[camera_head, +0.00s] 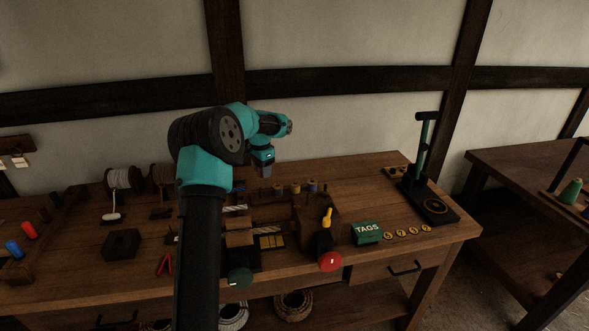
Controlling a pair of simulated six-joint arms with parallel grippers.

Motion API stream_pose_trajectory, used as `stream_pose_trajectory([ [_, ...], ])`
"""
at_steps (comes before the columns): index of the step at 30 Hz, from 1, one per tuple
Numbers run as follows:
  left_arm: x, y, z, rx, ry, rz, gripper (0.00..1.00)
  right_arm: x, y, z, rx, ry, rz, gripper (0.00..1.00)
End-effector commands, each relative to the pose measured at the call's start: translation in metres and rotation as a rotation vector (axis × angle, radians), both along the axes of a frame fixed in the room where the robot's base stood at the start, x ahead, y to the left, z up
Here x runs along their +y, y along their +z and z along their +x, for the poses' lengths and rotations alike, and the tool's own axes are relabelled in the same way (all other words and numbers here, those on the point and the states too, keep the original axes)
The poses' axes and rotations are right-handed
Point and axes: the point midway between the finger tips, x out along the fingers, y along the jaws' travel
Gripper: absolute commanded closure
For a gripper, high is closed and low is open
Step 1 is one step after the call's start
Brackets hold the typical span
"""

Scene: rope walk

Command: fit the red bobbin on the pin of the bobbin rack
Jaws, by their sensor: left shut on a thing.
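My left gripper (263,171) points down above the back middle of the bench. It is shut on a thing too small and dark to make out. Below it, a row of small bobbins (295,189) stands upright near the back; they look brown, tan and blue. I cannot tell which part there is the rack's pin. At the far left, a red cylinder (29,230), perhaps a bobbin, sits beside a blue one (14,248) on a wooden rack with short pegs (57,201). My left arm hides part of the bench. My right gripper is out of view.
A wooden block with a yellow-handled tool (327,218), a red disc (330,262) and a green TAGS box (367,232) stand at the front. A tall teal-and-black stand (424,150) is at right. A dark block (122,244) lies at left. Some bench top behind the TAGS box is clear.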

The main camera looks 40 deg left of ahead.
Motion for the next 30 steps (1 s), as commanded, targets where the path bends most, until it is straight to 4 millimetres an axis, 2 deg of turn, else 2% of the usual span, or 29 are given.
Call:
stream_pose_trajectory([
  [1,0.011,-0.002,-0.004,0.0,0.022,0.003,0.79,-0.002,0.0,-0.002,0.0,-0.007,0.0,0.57],
  [6,0.02,-0.007,-0.002,0.002,0.047,0.007,0.79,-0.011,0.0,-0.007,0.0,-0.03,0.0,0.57],
  [20,0.021,-0.009,-0.002,0.001,0.049,0.008,0.79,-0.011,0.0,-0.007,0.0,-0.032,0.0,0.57],
  [30,0.021,-0.026,-0.002,0.003,0.048,0.008,0.79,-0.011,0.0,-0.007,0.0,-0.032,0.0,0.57],
])
